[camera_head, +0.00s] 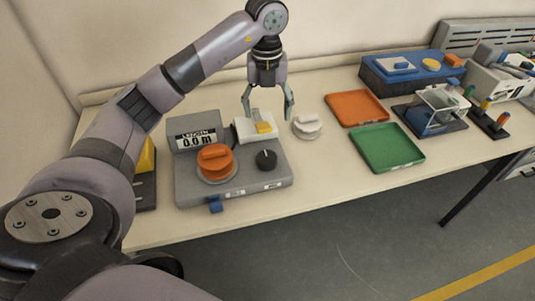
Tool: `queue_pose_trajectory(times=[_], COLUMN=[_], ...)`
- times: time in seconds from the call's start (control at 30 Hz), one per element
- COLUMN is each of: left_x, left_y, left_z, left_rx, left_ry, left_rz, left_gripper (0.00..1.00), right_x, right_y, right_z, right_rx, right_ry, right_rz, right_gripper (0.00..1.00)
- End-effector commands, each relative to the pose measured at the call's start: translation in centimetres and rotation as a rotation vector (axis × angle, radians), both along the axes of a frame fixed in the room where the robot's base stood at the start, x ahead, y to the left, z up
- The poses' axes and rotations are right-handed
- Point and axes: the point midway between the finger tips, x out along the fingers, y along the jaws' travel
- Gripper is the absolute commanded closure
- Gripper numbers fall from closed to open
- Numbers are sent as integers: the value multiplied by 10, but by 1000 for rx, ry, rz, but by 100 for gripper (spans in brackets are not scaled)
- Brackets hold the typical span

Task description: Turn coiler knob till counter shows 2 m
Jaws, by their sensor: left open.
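The grey coiler (244,189) stands on the left part of the bench. Its counter display (197,138) reads 0.0 m. An orange round piece with a raised grip (214,161) sits on the coiler's left side, and a black knob (266,159) sits to its right. I cannot tell for sure which is the coiler knob. My left gripper (267,114) is open, pointing down above the back right of the coiler, near a white block with a yellow part (264,127). I cannot see anything held in it. My right gripper is not in view.
A white round knob-like piece (307,126) is right of the coiler. An orange tray (356,94) and a green tray (407,159) lie farther right. A blue box (411,71) and other devices stand at the back right. The bench front edge is clear.

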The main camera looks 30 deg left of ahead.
Motion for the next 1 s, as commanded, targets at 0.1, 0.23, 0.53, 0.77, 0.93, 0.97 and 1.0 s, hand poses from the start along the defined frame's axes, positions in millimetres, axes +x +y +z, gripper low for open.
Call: queue_pose_trajectory(times=[0.1, 0.23, 0.53, 0.77, 0.93, 0.97, 1.0], left_x=[-1, -2, -3, -2, -2, -1, -1], left_y=[3, 2, 2, 2, 2, 2, 2], left_z=[-9, -31, -93, -140, -162, -165, -168], left_rx=[13, 10, 9, 9, 8, 9, 9], left_ry=[8, 11, 10, 10, 7, 7, 5], left_rz=[10, 7, 6, 5, 5, 5, 5], left_gripper=[31, 31, 31, 31, 31, 31, 31], right_x=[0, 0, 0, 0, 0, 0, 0], right_y=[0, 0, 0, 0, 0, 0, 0], right_z=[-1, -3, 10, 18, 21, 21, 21], right_rx=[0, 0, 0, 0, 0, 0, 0], right_ry=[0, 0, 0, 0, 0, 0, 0], right_rz=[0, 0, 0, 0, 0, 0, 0], right_gripper=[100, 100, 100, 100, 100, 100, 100])
